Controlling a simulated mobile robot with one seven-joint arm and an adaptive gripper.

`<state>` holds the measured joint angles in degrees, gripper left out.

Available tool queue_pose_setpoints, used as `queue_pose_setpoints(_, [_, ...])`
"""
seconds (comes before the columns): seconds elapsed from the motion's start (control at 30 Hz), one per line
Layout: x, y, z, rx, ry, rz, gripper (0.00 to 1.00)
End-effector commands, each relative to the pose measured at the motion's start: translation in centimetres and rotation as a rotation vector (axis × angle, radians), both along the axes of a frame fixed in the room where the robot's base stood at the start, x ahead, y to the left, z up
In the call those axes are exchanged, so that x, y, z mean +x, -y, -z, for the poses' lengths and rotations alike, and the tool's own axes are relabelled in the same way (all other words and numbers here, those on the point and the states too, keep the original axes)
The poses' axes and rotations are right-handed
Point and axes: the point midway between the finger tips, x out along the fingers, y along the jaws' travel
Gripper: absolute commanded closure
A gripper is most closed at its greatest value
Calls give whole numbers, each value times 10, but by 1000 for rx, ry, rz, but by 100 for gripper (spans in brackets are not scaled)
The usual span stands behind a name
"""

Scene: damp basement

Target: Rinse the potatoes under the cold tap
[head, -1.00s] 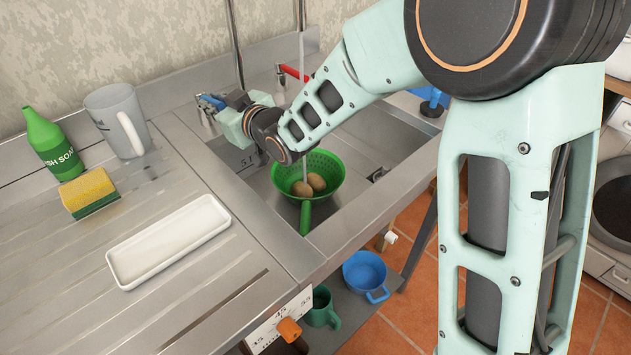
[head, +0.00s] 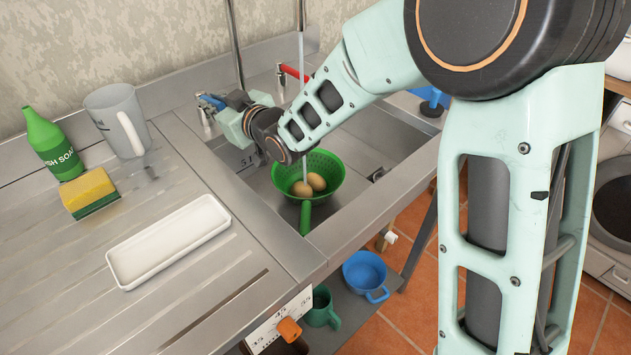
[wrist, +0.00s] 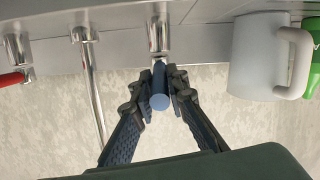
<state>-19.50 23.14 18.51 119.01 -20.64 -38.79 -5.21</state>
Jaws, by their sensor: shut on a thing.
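Two tan potatoes (head: 317,182) sit in a green colander (head: 330,168) in the sink basin (head: 362,140), its handle pointing toward the front. A thin pale stream of water (head: 304,172) falls to the potatoes, partly hidden behind my arm. The cold tap has a blue lever (head: 213,101) at the back left of the sink. My gripper (head: 216,108) is at this lever, small in the head view. In the wrist view, my gripper (wrist: 160,85) is shut on the blue lever (wrist: 159,101), whose round end faces the camera.
A red tap handle (head: 293,73) is right of the blue one. A grey mug (head: 112,112), green soap bottle (head: 52,145), sponge (head: 88,192) and white tray (head: 168,240) stand on the drainboard. A blue mug (head: 364,273) and green mug (head: 321,308) are below.

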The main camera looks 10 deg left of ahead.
Motion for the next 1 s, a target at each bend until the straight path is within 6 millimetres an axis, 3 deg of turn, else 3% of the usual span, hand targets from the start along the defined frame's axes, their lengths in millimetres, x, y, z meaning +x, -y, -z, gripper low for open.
queue_pose_setpoints(1.0, [-1, 1, 14, 116, 93, 0, 100])
